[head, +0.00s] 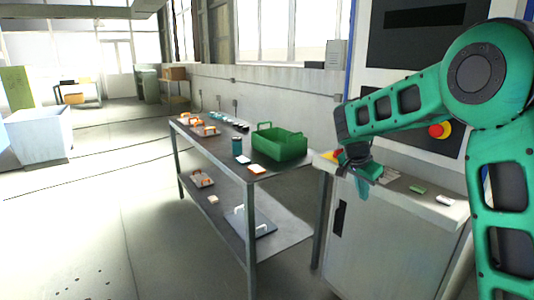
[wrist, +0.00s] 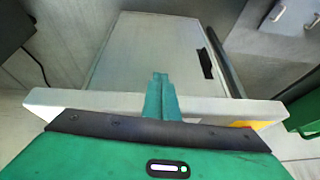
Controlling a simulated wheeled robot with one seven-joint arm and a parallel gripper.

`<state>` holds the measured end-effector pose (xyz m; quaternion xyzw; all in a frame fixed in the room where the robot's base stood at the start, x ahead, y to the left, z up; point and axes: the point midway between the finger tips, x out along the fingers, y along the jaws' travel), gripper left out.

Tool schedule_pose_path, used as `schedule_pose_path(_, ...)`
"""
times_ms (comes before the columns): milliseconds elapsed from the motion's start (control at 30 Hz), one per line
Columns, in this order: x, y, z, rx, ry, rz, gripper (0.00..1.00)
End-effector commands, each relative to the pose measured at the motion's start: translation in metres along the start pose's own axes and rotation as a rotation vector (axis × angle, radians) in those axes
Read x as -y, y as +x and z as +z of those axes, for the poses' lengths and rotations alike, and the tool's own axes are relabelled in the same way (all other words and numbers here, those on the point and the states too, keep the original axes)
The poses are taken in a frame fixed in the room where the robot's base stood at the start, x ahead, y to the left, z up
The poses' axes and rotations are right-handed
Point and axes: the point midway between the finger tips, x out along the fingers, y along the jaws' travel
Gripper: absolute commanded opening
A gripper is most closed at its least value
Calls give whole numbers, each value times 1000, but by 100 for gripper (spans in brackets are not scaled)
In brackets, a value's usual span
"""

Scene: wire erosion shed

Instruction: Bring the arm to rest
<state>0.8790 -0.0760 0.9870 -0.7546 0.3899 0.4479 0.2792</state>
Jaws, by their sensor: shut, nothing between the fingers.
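My green arm reaches in from the right side of the head view, bent at its elbow. My gripper (head: 362,190) points down at the left front corner of the grey cabinet (head: 385,235). In the wrist view my gripper (wrist: 160,80) shows two teal fingers pressed together, with nothing between them. They are in front of the cabinet's top edge (wrist: 85,100), with the cabinet's front face beyond. I cannot tell whether the fingers touch the cabinet.
Small items, including a green block (head: 417,189) and a white piece (head: 446,200), lie on the cabinet top. A workbench (head: 225,165) with a green crate (head: 280,150) stands to the left. Behind the cabinet is a panel with a red button (head: 436,131). Open floor lies left.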

Motion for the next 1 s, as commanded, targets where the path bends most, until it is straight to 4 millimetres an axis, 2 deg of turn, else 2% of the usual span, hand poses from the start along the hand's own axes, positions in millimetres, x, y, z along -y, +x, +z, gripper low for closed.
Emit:
schedule_pose_path(33, -16, -11, 0, 11, -51, -16, 0)
schedule_pose_path(233, -76, -43, 18, 54, -287, -86, 0)
schedule_pose_path(500, -156, -76, 66, 91, -601, -201, 0)
schedule_pose_path(700, -204, -90, 108, 100, -791, -283, 0)
schedule_pose_path(900, -240, -98, 148, 97, -940, -356, 0)
schedule_pose_path(1000, -282, -88, 133, 166, -844, -271, 0)
